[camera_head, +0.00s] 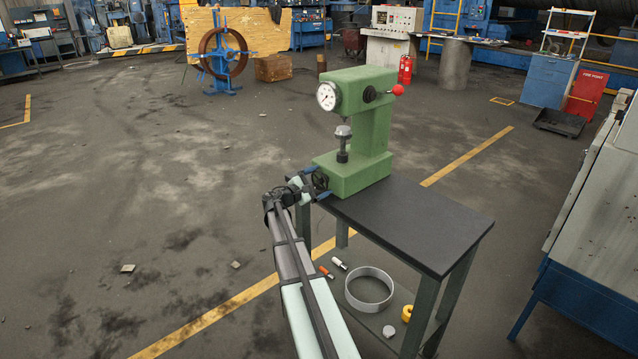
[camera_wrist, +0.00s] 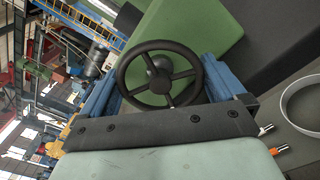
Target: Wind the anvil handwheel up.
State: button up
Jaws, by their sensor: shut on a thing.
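A green hardness tester (camera_head: 372,130) with a dial gauge (camera_head: 327,96) and a red-knobbed lever stands on a dark bench. Its anvil (camera_head: 343,140) is a grey round top on a dark screw, with a gap below the head. The black handwheel (camera_wrist: 160,74) is on the front of the green base; in the head view (camera_head: 320,181) it is small and partly hidden by my gripper. My gripper (camera_head: 317,182) is at the wheel, with one blue finger on each side of its rim. In the wrist view my gripper (camera_wrist: 172,90) is shut on the wheel, which fills the space between the fingers.
The black bench top (camera_head: 420,225) is clear to the right of the tester. A grey ring (camera_head: 370,288), a yellow part (camera_head: 407,312) and small pieces lie on the lower shelf. A grey-topped blue table (camera_head: 590,230) stands at the right.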

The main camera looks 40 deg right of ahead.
jog(key=o, duration=0.6)
jog(key=shift+a, duration=0.1)
jog(key=a, duration=1.3)
jog(key=shift+a, duration=0.35)
